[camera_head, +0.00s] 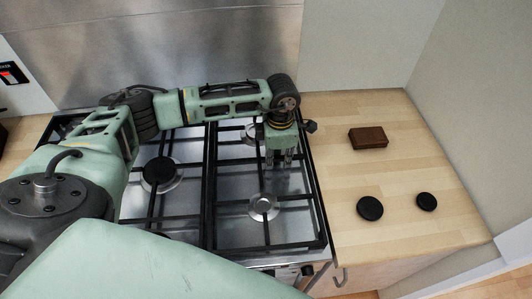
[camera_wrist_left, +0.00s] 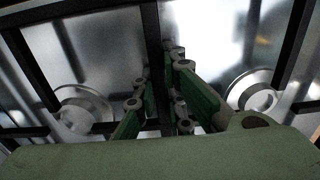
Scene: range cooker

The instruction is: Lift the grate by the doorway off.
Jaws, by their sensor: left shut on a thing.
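The black right-hand grate (camera_head: 316,195) lies over the right half of the steel hob and looks level; I cannot tell if it is raised. My left gripper (camera_head: 279,160) points down over its middle and is shut on one of its bars. The left wrist view shows the green fingers (camera_wrist_left: 166,108) on either side of the dark grate bar (camera_wrist_left: 152,40). The two right burners, one at the front (camera_head: 264,207), show without black caps. No doorway shows clearly. My right gripper is not in view.
A left-hand grate lies beside it, over a capped burner (camera_head: 161,174). On the wooden counter at the right are a brown block (camera_head: 368,138) and two black discs, one larger (camera_head: 370,208) and one smaller (camera_head: 427,201). Bare counter lies between them. A steel wall panel (camera_head: 200,50) stands behind.

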